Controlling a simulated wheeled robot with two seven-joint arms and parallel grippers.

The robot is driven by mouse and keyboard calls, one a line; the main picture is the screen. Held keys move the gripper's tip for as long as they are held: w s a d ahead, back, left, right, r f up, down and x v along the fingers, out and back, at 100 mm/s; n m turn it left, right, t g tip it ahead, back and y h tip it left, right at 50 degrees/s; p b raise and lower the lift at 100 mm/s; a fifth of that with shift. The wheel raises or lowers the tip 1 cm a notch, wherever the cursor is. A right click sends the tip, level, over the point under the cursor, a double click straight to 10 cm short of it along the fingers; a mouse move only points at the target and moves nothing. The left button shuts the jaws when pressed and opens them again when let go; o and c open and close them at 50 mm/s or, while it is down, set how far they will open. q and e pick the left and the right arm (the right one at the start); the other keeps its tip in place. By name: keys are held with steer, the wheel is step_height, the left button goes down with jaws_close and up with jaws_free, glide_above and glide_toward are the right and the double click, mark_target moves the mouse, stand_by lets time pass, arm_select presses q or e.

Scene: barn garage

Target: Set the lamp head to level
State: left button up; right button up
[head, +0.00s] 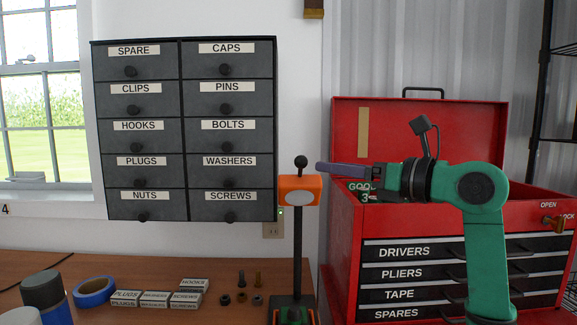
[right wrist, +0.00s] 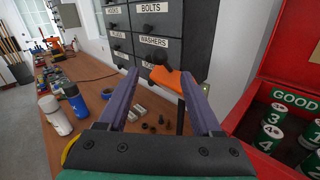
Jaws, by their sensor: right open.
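The lamp has an orange head (head: 312,186) with a pale oval face, on a thin dark post (head: 298,240) at the bench's right end. A black ball knob (head: 301,162) stands up from the head. My right gripper (head: 320,168) comes from the right, its purple fingers pointing left, close to the knob and the head's upper right. In the right wrist view the fingers (right wrist: 160,74) are apart, with the knob and orange head (right wrist: 168,80) showing between their tips. I cannot tell whether they touch. My left gripper is not in view.
A red toolbox (head: 420,120) with an open lid stands right of the lamp, under my right arm; it holds numbered green cans (right wrist: 273,132). A labelled drawer cabinet (head: 185,130) hangs behind at left. Small boxes, blue tape (head: 94,291) and bolts lie on the wooden bench (head: 60,262).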

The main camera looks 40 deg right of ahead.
mark_target(291, 180)
steer(key=w, duration=0.1)
steer(key=w+p, duration=0.1)
steer(key=w+r+p, duration=0.1)
steer(key=w, duration=0.1)
steer(key=shift+a, duration=0.3)
steer(key=w+p, duration=0.1)
steer(key=w, duration=0.1)
steer(key=w+p, duration=0.1)
steer(key=w, duration=0.2)
steer(key=w+a+p, duration=0.1)
steer(key=w+p, duration=0.1)
steer(key=shift+w+f, duration=0.2)
steer(key=shift+w, duration=0.15)
steer(key=shift+w+a+f, duration=0.1)
steer(key=shift+w+f, duration=0.05)
steer(key=shift+w, duration=0.15)
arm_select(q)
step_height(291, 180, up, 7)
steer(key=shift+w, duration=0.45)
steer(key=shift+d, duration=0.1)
arm_select(e)
steer(key=shift+s, duration=0.1)
steer(key=shift+c, duration=0.3)
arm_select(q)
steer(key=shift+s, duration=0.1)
arm_select(e)
jaws_close()
